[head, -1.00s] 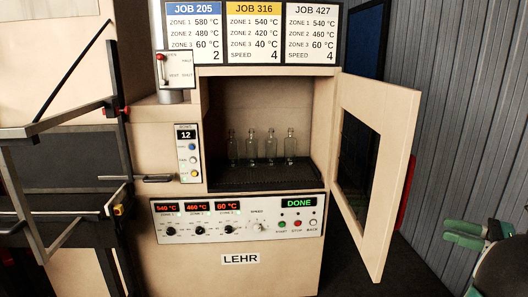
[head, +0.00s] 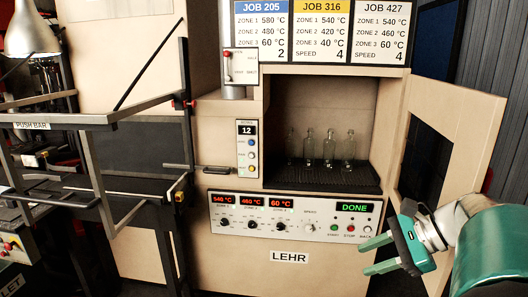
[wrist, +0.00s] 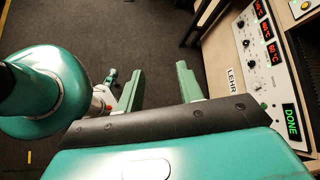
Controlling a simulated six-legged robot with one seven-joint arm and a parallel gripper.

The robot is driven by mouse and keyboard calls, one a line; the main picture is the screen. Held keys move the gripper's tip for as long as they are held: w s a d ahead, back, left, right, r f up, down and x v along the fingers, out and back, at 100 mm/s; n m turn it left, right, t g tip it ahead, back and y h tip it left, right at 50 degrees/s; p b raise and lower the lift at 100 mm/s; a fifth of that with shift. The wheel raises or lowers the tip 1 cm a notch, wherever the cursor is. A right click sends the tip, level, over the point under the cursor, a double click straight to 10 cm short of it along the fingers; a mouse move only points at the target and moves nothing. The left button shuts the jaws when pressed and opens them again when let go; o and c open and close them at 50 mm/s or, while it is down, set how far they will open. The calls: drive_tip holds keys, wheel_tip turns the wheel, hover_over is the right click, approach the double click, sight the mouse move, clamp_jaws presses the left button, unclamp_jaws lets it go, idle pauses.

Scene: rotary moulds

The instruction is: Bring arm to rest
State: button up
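My gripper (head: 370,255) is at the lower right of the head view, in front of the lehr's control panel and below the open door. Its two green fingers are apart with nothing between them. In the wrist view the fingers (wrist: 160,88) are also spread, with only dark floor between and beyond them. My green arm bends in from the right edge of the head view.
The lehr panel (head: 290,218) reads DONE; it also stands at right in the wrist view (wrist: 268,75). Several clear bottles (head: 328,148) stand inside the lehr. Its door (head: 455,125) is open to the right. A push-bar frame (head: 95,120) is at left.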

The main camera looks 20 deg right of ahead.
drive_tip(key=s+a+f+n+h, duration=0.1)
drive_tip(key=a+n+h, duration=0.1)
drive_tip(key=a+n, duration=0.5)
drive_tip(key=s+a+f+n+h, duration=0.1)
drive_tip(key=a+f+n+h, duration=0.1)
drive_tip(key=a+n, duration=0.5)
drive_tip(key=s+a+f+n+g+h, duration=0.1)
drive_tip(key=s+a+f+n+h, duration=0.1)
drive_tip(key=a+n, duration=0.5)
drive_tip(key=shift+a+h, duration=0.9)
drive_tip(key=shift+a, duration=0.05)
